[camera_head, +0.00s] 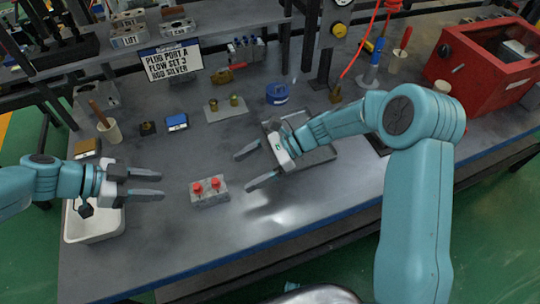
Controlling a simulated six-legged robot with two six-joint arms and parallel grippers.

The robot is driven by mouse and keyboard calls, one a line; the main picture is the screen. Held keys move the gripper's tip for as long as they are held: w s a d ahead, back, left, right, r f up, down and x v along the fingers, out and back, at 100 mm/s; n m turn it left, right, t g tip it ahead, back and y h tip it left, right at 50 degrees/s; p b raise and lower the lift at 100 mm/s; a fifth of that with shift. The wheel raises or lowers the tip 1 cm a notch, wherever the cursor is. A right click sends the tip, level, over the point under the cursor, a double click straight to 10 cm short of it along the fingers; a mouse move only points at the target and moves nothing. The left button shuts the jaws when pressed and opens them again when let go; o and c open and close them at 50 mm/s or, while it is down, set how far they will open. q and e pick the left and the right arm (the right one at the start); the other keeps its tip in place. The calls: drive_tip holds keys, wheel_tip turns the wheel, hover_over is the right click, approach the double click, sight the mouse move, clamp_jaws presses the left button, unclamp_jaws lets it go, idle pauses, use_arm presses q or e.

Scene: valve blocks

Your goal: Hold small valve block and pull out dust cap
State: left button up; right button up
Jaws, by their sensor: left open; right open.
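The small valve block (211,197) is a grey block lying on the grey bench between my two grippers. Two red dust caps stand side by side on its top, the left cap (198,188) and the right cap (215,183). My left gripper (162,185) is open and empty to the left of the block, its fingers pointing right towards it. My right gripper (243,171) is open and empty to the right of the block, its fingers pointing left. Neither gripper appears to touch the block or the caps.
A white bin (92,230) sits under my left gripper. A grey tray (322,156) lies under my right gripper. A sign (172,61), a blue tape roll (277,94) and a red box (487,65) stand farther back. The bench front right of the block is clear.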

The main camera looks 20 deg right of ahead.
sight(209, 192)
drive_tip(key=x, duration=0.6)
drive_tip(key=shift+f, duration=0.1)
drive_tip(key=c, duration=1.6)
